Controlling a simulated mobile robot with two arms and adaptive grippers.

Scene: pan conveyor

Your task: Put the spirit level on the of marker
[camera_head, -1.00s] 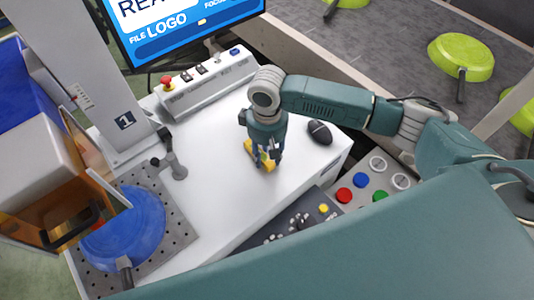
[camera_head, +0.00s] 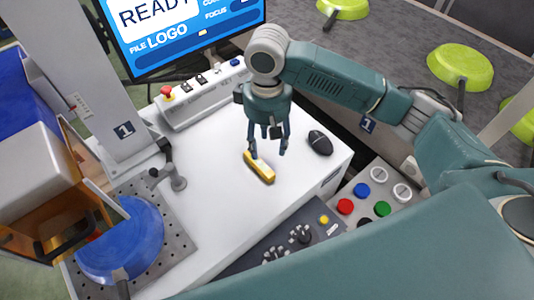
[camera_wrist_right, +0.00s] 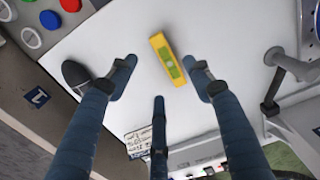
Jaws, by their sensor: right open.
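The spirit level (camera_head: 259,167) is a small yellow bar with a green middle. It lies flat on the white table top and also shows in the right wrist view (camera_wrist_right: 167,59). My right gripper (camera_head: 268,147) is open and empty, pointing down just above and beyond the level. In the right wrist view its fingers (camera_wrist_right: 160,72) spread around the level's outline without touching it. I cannot make out a marker on the table for certain. My left gripper is not in view.
A black mouse (camera_head: 320,143) lies right of the level. A control box (camera_head: 207,92) with a red button stands behind, below the monitor (camera_head: 190,30). A blue pan (camera_head: 122,240) is at left. Green pans (camera_head: 460,66) sit on the conveyor. The table's middle is clear.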

